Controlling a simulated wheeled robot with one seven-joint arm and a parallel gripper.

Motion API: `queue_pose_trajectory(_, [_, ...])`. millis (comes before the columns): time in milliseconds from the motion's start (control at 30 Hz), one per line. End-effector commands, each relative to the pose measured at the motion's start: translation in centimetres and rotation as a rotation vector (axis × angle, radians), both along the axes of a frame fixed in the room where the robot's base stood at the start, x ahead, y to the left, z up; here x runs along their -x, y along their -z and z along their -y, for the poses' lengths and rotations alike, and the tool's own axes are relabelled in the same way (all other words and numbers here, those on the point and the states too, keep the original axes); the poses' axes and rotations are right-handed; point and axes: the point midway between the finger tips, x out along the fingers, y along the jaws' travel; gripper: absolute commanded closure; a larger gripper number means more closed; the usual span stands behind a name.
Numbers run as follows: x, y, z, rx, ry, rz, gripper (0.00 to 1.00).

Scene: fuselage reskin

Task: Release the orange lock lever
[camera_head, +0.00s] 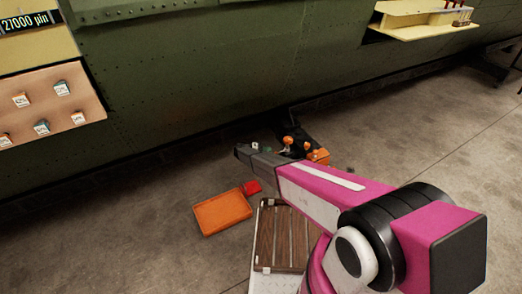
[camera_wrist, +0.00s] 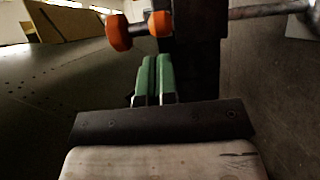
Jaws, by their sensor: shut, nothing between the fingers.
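In the wrist view, the green fingertips of my gripper (camera_wrist: 153,78) are pressed together and hold nothing. Just beyond them are two rounded orange ends, a left one (camera_wrist: 118,32) and a right one (camera_wrist: 160,23), with a short grey bar between them. They sit in front of a dark upright post (camera_wrist: 198,50). I cannot tell whether the fingertips touch the orange part. In the head view, small orange parts (camera_head: 287,141) show just behind my forearm, near a dark stand at the foot of the green fuselage. Which of them is the lock lever is not clear.
An orange tray (camera_head: 222,212) and a small red object (camera_head: 252,187) lie on the floor. A slatted brown platform (camera_head: 280,240) stands beside my arm. The green fuselage wall (camera_head: 200,70) fills the back. A yellow shelf (camera_head: 420,22) juts out at the upper right.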

Motion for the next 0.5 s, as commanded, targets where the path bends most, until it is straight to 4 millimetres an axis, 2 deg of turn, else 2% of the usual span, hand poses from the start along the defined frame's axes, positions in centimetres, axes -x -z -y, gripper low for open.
queue_pose_trajectory(200, [0.96, -0.08, 1.26, 0.000, 0.001, 0.000, 1.00])
queue_pose_trajectory(500, [1.00, -0.03, 1.33, 0.000, 0.001, 0.001, 1.00])
